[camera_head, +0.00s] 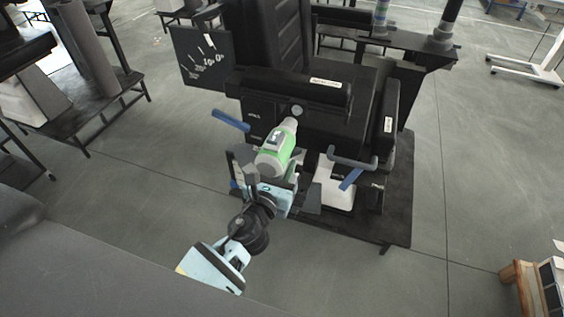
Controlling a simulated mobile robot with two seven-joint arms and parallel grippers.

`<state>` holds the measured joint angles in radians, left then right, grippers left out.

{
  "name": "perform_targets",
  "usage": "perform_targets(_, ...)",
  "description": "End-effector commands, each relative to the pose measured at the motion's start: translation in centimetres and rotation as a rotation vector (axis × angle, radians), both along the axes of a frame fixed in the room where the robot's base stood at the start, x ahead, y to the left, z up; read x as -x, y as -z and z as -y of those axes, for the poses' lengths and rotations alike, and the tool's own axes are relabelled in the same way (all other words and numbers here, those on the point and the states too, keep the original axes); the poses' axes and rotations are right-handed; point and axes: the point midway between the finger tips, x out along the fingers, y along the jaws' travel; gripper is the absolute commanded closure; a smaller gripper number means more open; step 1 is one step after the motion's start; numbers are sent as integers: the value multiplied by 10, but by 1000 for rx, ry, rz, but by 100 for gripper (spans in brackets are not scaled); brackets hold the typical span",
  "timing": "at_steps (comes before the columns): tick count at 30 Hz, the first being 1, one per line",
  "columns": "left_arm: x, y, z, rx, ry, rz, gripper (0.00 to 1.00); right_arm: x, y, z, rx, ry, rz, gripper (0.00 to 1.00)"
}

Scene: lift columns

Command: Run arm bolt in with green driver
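The green driver (273,157) has a green and grey body and a pale nose that points up and away. My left gripper (268,175) comes in from the lower left, with its dark fingers on either side of the driver. It is shut on the driver and holds it up in front of the black lift column (272,40). The driver's nose ends just below a round grey bolt head (297,110) on the column's black arm (285,90). I cannot tell whether nose and bolt touch. My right gripper is not in view.
Blue handles (231,120) and (352,179) stick out at both sides of the column. A white object (337,193) sits low on its dark base plate (398,222). Dark benches stand at left. A wooden-edged box (522,285) is at lower right. Open floor lies between.

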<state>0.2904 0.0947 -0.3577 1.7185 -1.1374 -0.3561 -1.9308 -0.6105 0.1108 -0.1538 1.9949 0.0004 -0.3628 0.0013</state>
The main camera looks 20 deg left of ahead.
Motion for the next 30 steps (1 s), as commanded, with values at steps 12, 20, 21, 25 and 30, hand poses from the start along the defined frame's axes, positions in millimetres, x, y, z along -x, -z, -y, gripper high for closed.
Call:
perform_targets(12, 3, -4, 0, 0, 1, 7, 100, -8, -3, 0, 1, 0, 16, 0)
perform_targets(20, 15, -4, 0, 0, 1, 7, 100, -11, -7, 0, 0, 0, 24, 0)
perform_targets(21, 18, -4, 0, 1, 1, 7, 100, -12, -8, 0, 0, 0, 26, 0)
perform_targets(25, 28, -4, -1, 0, 1, 7, 100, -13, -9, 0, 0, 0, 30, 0)
perform_targets(30, 39, -4, -1, 1, 0, 7, 100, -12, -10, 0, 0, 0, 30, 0)
